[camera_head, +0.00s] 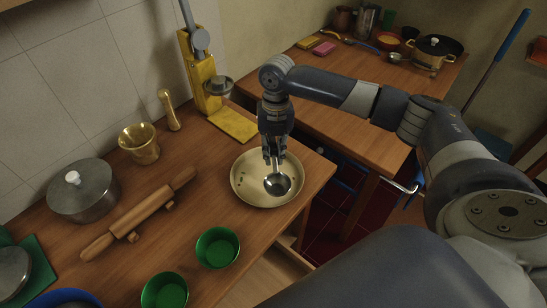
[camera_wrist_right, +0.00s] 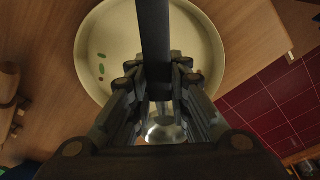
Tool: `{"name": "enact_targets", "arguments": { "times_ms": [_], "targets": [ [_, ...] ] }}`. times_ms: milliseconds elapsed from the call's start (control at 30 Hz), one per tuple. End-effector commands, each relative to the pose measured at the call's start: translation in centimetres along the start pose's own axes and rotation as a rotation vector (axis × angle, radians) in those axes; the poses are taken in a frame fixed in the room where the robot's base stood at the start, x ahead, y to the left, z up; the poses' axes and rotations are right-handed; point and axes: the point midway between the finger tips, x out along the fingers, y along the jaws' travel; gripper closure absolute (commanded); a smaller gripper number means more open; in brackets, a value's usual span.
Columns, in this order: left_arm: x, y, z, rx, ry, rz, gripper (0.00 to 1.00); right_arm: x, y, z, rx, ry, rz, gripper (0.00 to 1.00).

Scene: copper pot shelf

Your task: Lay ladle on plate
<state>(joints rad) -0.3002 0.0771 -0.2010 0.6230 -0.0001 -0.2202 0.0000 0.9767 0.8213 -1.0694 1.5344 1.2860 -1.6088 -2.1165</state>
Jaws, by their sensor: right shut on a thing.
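The ladle's shiny metal bowl (camera_head: 277,184) is over the round cream plate (camera_head: 243,186). I cannot tell whether it touches the plate. My right gripper (camera_head: 274,158) points down above the plate and is shut on the ladle, just above its bowl. In the right wrist view the bowl (camera_wrist_right: 165,130) shows between the fingers of my right gripper (camera_wrist_right: 162,90). A dark bar, seemingly the ladle's handle (camera_wrist_right: 154,35), runs up from there across the plate (camera_wrist_right: 105,45). The plate has small green and brown marks. My left gripper is out of view.
Two green bowls (camera_head: 217,247), a rolling pin (camera_head: 138,216), a lidded pot (camera_head: 84,190), a brass mortar (camera_head: 139,144) and a yellow stand (camera_head: 203,80) share the wooden counter. The plate lies near its right edge. A second table (camera_head: 350,120) stands behind.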

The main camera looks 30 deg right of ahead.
Motion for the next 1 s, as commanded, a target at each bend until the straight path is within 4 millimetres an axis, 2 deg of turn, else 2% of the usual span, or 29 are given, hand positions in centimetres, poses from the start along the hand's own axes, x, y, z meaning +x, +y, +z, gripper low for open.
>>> {"name": "enact_targets", "arguments": {
  "times_ms": [133, 367, 700, 733, 800, 1000],
  "targets": [
    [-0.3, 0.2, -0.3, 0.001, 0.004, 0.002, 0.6, 0.7, -0.1, 0.2, 0.001, 0.002, 0.0, 1.0],
    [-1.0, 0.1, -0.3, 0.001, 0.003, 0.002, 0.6, 3.4, -0.2, 0.4, -0.001, 0.001, -0.001, 1.0],
    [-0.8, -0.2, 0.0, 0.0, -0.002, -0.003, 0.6, 3.9, -0.2, 0.5, 0.0, 0.001, 0.0, 1.0],
    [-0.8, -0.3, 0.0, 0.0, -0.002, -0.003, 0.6, 3.9, -0.2, 0.5, 0.0, 0.0, 0.0, 0.79],
    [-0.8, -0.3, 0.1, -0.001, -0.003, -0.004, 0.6, 3.8, -0.2, 0.5, 0.0, 0.0, 0.0, 0.63],
    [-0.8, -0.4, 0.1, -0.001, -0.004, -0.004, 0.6, 3.8, -0.2, 0.5, 0.0, 0.0, 0.0, 0.63]
  ]
}}
